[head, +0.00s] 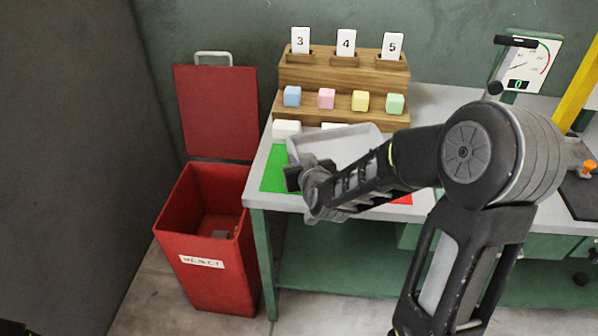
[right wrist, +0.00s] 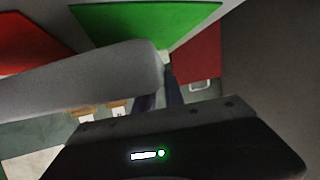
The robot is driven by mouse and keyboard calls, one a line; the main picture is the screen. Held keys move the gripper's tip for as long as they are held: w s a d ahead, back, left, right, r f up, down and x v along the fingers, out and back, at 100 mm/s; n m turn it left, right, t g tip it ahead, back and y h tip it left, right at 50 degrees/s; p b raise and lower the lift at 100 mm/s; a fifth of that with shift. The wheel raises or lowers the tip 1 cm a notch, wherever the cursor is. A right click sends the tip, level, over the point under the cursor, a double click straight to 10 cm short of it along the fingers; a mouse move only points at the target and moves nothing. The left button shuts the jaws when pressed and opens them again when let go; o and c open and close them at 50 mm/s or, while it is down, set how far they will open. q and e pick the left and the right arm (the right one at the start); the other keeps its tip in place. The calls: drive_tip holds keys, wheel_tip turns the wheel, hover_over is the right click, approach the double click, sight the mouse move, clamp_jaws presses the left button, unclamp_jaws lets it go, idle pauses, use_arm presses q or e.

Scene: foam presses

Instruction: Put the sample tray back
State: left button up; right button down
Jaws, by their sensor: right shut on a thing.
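The sample tray (head: 345,143) is a light grey shallow tray, tilted, above the worktable near the green patch (head: 272,172). My right gripper (head: 296,176) is at its near left corner and is shut on it. My forearm hides much of the tray's near side. In the right wrist view the tray (right wrist: 80,85) is a blurred grey wall by the fingers (right wrist: 160,96), with the green patch (right wrist: 150,25) beyond. I cannot tell whether the tray touches the table. My left gripper is not in view.
A red reject bin (head: 205,265) with its lid (head: 215,112) up stands left of the table. A wooden rack (head: 345,75) at the back holds number cards and several coloured cubes. A white block (head: 286,129) lies before it. A gauge (head: 532,66) stands at right.

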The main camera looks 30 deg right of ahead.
drive_tip(key=shift+f, duration=1.9)
drive_tip(key=shift+f+b, duration=0.45)
drive_tip(key=shift+b, duration=0.3)
drive_tip(key=c, duration=1.4)
unclamp_jaws()
drive_tip(key=shift+r, duration=0.1)
